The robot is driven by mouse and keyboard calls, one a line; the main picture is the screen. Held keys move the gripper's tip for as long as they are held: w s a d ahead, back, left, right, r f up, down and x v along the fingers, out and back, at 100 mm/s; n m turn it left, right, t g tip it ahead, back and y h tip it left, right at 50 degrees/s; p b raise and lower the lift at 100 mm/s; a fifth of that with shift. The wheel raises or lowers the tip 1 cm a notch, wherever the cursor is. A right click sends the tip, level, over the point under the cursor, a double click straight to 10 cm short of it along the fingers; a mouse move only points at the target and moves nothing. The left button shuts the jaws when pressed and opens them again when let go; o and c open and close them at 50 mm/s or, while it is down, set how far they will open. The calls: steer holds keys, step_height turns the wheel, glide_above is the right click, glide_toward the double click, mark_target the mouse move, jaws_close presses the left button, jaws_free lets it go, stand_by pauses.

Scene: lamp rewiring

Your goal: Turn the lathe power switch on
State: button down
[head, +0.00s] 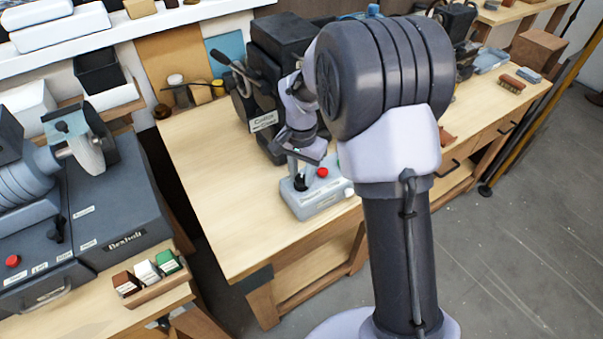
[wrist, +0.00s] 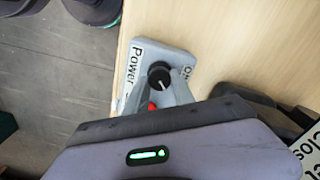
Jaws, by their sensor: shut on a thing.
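A light grey control box (head: 318,204) stands on the wooden bench and carries a black rotary knob (head: 300,184) and a red button (head: 322,172). In the wrist view the box (wrist: 178,62) shows a "Power" label on one side, an "ON" label beside the knob (wrist: 159,77), and the red button (wrist: 151,106) partly hidden. A pale line on the knob runs diagonally. My gripper (head: 299,173) points down at the knob and is shut on it. The fingertips are small and partly hidden in both views.
A dark machine (head: 270,90) with a name label stands right behind the box. On the left bench are a grey machine (head: 110,205) marked "Bexholt", with its own red button (head: 12,261), and a wooden holder (head: 150,285) of small blocks. The bench left of the box is clear.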

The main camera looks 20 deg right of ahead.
mark_target(301, 178)
steer(key=c, duration=1.1)
jaws_free()
steer(key=shift+o, duration=0.2)
step_height(301, 178, up, 18)
steer(key=p, duration=0.5)
steer(key=shift+f+p, duration=0.25)
steer(key=shift+p, duration=0.15)
steer(key=s+a+n+t+y+b, duration=0.1)
steer(key=s+a+n+t+b, duration=0.1)
steer(key=s, duration=1)
steer(key=s+a+n+t+y+b, duration=0.1)
steer(key=s+b, duration=0.5)
steer(key=s, duration=0.7)
steer(key=n+t, duration=0.1)
steer(key=t, duration=0.1)
steer(key=shift+s+a+f+t, duration=0.15)
steer(key=shift+a+f+t, duration=0.2)
steer(key=shift+t, duration=0.05)
